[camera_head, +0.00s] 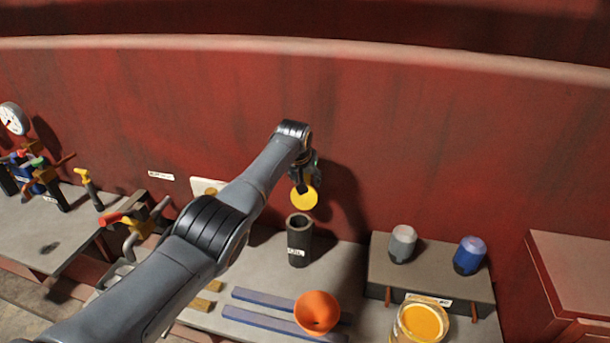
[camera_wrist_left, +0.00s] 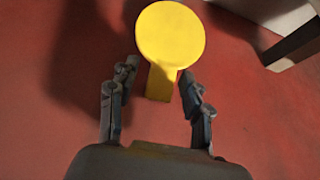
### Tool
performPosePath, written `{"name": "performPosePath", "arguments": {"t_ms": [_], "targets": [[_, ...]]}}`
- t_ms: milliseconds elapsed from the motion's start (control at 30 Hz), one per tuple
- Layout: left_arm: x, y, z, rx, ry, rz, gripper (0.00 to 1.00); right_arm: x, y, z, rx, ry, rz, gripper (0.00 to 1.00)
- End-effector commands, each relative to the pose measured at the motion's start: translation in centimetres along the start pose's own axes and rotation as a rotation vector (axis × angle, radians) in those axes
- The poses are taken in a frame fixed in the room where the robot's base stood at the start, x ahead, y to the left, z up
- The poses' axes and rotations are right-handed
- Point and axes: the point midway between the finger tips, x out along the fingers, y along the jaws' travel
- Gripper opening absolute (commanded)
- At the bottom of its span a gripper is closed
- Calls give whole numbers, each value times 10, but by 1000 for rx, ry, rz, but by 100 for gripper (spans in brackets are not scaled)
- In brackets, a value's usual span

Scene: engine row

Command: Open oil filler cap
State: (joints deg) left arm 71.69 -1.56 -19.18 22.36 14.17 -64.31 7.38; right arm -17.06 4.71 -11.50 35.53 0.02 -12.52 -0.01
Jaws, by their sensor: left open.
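The yellow oil filler cap (camera_head: 304,198) is a round disc with a short tab. In the head view it shows just above the dark upright filler neck (camera_head: 298,242), whose top looks open. Whether anything joins the two is not clear. My left gripper (camera_head: 303,182) is at the cap, above the neck. In the left wrist view the cap (camera_wrist_left: 170,35) faces the camera, with its tab between the open fingers of my left gripper (camera_wrist_left: 157,82). A gap shows on the left of the tab; the right finger is close to its edge. My right gripper is not in view.
An orange funnel (camera_head: 317,312) and blue bars (camera_head: 268,319) lie in front of the neck. A grey raised block (camera_head: 430,272) with a grey cap and a blue cap stands right. A yellow-filled jar (camera_head: 421,322) is at the front. A red wall (camera_head: 430,150) rises close behind.

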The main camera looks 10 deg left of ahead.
Motion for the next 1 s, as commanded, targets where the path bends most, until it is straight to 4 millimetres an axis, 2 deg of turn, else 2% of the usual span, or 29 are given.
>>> {"name": "performPosePath", "arguments": {"t_ms": [367, 800, 1000], "targets": [[-26, 0, -1, 1, 1, 0, 49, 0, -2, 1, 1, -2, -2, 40], [-95, 1, -4, 1, -4, 1, 49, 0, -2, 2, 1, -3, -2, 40], [-108, 1, -4, 1, -7, 1, 49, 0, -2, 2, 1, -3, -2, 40]]}}
